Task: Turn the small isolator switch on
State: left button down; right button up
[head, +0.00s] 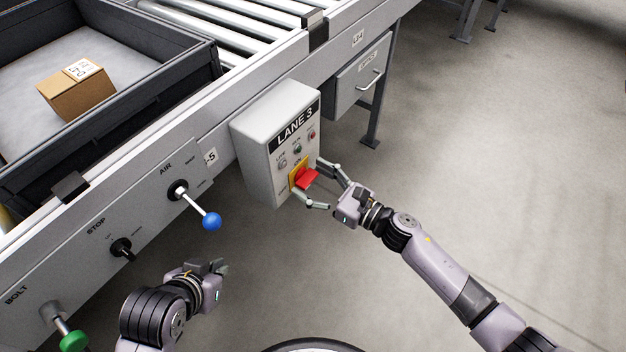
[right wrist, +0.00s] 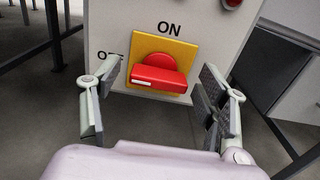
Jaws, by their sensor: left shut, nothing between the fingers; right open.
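The isolator switch is a red handle (head: 307,178) on a yellow plate, low on the front of the grey LANE 3 box (head: 258,150). In the right wrist view the red handle (right wrist: 158,78) lies crosswise, its white mark at the left end, on the side of the OFF label. ON is printed above the yellow plate (right wrist: 185,52); a finger partly covers OFF. My right gripper (head: 319,184) is open, its fingers on either side of the handle, with gaps visible in the wrist view. My left gripper (head: 217,268) is shut and empty, away from the box.
Left of the box, the conveyor side carries a blue-knobbed AIR lever (head: 196,205), a black STOP switch (head: 122,247) and a green-knobbed BOLT handle (head: 73,341). A tray with a carton (head: 76,92) sits above. A drawer (head: 360,76) hangs right of the box. Floor at right is clear.

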jog(key=shift+c, duration=0.5)
jog(key=c, duration=1.1)
jog(key=shift+o, duration=0.2)
